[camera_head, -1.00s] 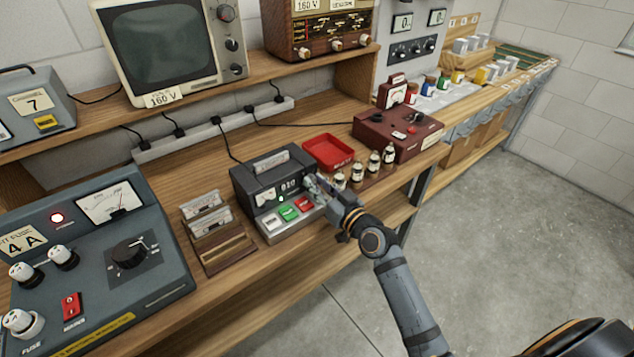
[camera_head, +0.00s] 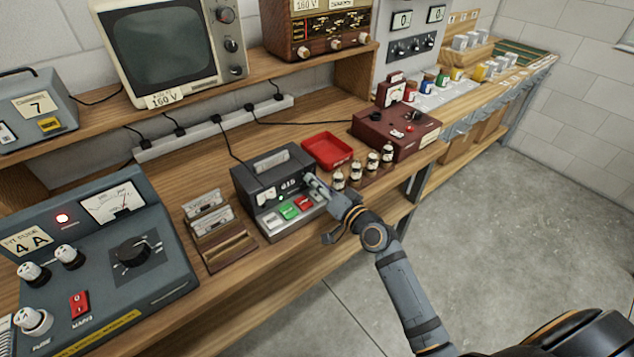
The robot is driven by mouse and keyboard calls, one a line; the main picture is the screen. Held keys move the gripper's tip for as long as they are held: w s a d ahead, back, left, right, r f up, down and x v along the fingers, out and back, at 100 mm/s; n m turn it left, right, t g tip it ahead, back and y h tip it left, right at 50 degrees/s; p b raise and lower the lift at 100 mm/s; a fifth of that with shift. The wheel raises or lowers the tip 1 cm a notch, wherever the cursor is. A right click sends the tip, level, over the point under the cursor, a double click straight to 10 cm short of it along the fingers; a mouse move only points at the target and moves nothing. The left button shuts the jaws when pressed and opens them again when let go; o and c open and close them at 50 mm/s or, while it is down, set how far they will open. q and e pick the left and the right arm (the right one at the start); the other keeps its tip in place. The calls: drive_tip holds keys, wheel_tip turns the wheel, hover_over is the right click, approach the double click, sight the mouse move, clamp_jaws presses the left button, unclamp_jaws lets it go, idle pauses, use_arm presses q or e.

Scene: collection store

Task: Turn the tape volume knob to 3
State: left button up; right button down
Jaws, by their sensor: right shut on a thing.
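The tape player (camera_head: 266,181) is a dark grey box on the bench, with a cassette slot on top, a small display and white, green and red keys in front. My right gripper (camera_head: 314,184) is at the right end of its front face, shut on the tape volume knob. The fingers hide the knob, so its pointer and scale cannot be read. My left gripper is not in view.
A cassette rack (camera_head: 213,229) stands left of the player, and a red tray (camera_head: 327,151) and several small bottles (camera_head: 355,174) stand close on its right. A power supply (camera_head: 95,262) fills the left front. A power strip (camera_head: 215,127) runs behind.

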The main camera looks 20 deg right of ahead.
drive_tip(key=shift+f, duration=0.1)
idle(0.3)
drive_tip(key=c, duration=1.1)
unclamp_jaws()
drive_tip(key=shift+c, duration=0.2)
drive_tip(key=v, duration=0.7)
drive_tip(key=shift+s, duration=0.25)
drive_tip(key=shift+d, duration=0.1)
